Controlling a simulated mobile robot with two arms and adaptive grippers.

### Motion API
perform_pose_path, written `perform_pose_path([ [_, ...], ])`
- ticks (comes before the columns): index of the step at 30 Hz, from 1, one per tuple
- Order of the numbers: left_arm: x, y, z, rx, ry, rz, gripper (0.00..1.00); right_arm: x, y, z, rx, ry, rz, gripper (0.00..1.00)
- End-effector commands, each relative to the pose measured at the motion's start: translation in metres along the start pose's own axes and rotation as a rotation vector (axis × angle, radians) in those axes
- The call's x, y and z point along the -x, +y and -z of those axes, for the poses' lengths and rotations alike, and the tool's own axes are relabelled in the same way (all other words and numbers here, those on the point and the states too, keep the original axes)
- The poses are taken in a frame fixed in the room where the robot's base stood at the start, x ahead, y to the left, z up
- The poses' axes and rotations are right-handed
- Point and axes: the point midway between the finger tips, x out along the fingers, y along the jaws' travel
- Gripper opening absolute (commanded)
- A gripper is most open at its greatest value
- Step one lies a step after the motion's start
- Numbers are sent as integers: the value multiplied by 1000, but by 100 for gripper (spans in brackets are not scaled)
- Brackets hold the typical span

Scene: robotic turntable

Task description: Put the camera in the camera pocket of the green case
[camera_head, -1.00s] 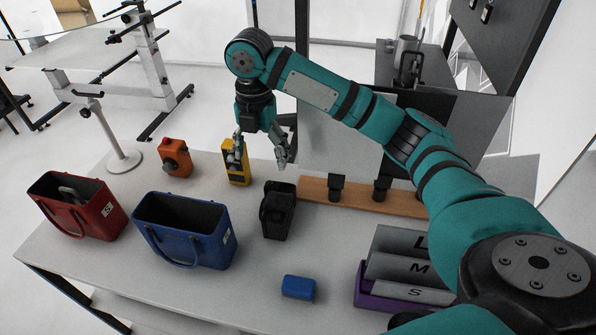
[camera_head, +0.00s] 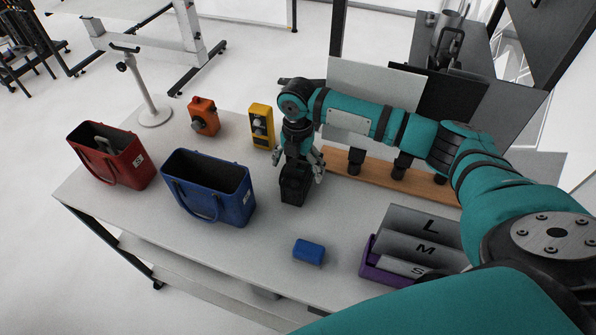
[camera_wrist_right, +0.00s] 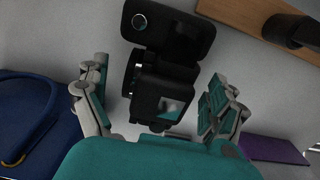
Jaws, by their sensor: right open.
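A black camera (camera_head: 293,190) stands near the middle of the light table, just under my right gripper (camera_head: 298,172). In the right wrist view the camera (camera_wrist_right: 165,92) shows its lens barrel on the left and a flat flap with a round spot at the top. The fingers of my right gripper (camera_wrist_right: 158,72) are open, one on each side of the camera's body, with visible gaps. In the head view the gripper covers the camera's top. I see no green case in these views. My left gripper is not in view.
A blue bag (camera_head: 233,212) and a red bag (camera_head: 133,178) stand to the left. An orange device (camera_head: 203,118) and a yellow device (camera_head: 262,128) are behind. A wooden rack (camera_head: 375,178), a blue block (camera_head: 308,251) and a purple tray (camera_head: 375,265) lie right and in front.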

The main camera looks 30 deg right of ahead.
Motion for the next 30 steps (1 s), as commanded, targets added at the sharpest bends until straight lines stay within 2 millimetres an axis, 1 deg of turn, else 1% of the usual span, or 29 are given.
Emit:
perform_pose_path([
  [3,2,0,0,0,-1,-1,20,-8,0,0,-1,-1,0,95],
  [9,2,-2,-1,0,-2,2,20,-9,0,0,0,-2,0,95],
  [10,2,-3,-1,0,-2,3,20,-9,0,0,0,-2,0,94],
  [18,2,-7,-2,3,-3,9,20,-9,0,0,0,-1,0,58],
  [27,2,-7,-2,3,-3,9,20,-8,0,0,0,-1,0,19],
  [29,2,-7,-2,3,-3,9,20,-8,0,0,0,-1,0,11],
  [30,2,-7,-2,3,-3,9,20,-7,1,-1,0,-3,-3,10],
])
